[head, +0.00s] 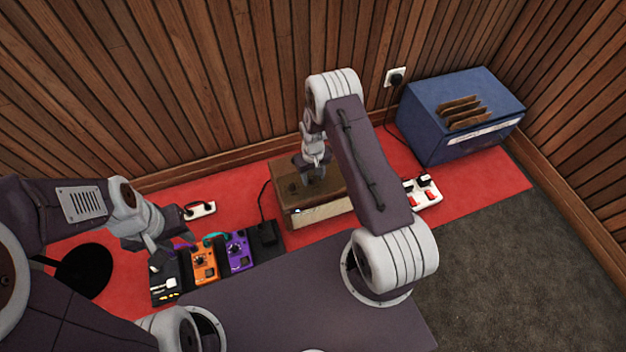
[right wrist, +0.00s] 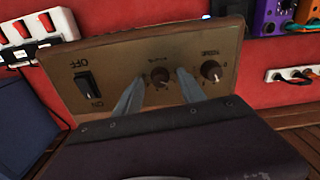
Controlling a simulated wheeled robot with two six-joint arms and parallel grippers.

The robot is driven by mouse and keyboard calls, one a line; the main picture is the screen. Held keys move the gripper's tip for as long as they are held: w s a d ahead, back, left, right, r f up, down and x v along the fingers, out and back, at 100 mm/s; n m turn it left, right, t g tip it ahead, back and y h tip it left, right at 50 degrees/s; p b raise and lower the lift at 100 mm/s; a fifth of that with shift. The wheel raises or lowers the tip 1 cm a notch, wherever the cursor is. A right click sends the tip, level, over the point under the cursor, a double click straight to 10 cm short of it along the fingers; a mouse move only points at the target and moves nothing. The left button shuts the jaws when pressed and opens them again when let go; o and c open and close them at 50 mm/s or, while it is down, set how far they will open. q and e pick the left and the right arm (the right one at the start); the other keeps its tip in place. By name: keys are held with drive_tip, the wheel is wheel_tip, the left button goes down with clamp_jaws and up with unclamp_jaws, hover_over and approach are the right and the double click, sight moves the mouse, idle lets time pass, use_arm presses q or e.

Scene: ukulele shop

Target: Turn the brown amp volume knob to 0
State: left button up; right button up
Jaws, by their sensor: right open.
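The brown amp (head: 290,172) stands on the red mat with my right gripper (head: 308,178) above its top. The right wrist view shows the amp's control panel (right wrist: 120,62) upside down, with a black ON/OFF switch (right wrist: 87,86) and two dark knobs. My right gripper (right wrist: 160,82) is open, its fingers on either side of the middle knob (right wrist: 160,77); contact cannot be told. Dial positions are too small to read. My left gripper (head: 158,255) hangs by the pedals; its opening is unclear.
An orange pedal (head: 204,263) and a purple pedal (head: 238,252) sit on a black board left of the amp. A white power strip (head: 424,194) lies right of it. Wooden walls close off the back.

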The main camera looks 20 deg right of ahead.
drive_tip(key=shift+f, duration=0.15)
clamp_jaws()
drive_tip(key=shift+n+p, duration=1.25)
drive_tip(key=shift+n, duration=0.45)
drive_tip(key=shift+n+p, duration=0.8)
drive_tip(key=shift+n, duration=1.4)
